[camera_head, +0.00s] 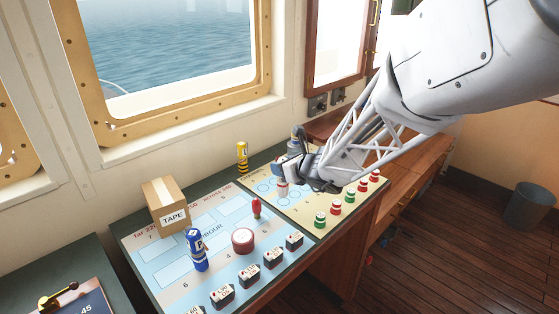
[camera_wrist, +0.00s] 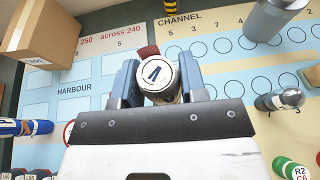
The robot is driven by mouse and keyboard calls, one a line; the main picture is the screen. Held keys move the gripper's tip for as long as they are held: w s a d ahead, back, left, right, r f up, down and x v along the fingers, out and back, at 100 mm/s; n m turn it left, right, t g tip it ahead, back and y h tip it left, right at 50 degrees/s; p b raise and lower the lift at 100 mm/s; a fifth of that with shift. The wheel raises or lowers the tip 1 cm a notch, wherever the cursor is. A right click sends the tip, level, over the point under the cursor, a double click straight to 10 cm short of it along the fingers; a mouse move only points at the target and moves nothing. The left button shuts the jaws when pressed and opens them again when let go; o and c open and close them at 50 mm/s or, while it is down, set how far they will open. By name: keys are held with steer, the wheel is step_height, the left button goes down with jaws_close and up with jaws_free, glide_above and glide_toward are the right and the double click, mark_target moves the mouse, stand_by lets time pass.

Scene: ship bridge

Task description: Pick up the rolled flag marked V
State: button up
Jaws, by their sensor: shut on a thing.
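My gripper (camera_head: 283,181) is shut on a rolled flag (camera_head: 282,189), which looks white with some red in the head view. In the wrist view its round white end (camera_wrist: 158,76) faces the camera between the two blue fingers and bears a dark mark that could be a V. The roll stands about upright over the channel chart (camera_head: 300,215). I cannot tell whether its lower end touches the chart. A blue roll marked P (camera_head: 196,250) stands on the harbour chart (camera_head: 150,245). A yellow and black roll (camera_head: 242,157) stands at the back.
A cardboard box marked TAPE (camera_head: 167,205) stands at the back left. A red pawn-like piece (camera_head: 256,209) and a round red tin (camera_head: 243,240) stand on the harbour chart. Several black blocks line its front edge. Red and green pieces (camera_head: 335,206) line the channel chart's right side. A grey cylinder (camera_wrist: 270,18) stands nearby.

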steer(key=shift+s+d+r, duration=0.1)
steer(key=shift+s+d, duration=0.05)
steer(key=shift+s, duration=0.5)
steer(key=shift+s+d+r, duration=0.1)
steer(key=shift+s+d, duration=0.05)
steer(key=shift+s, duration=0.45)
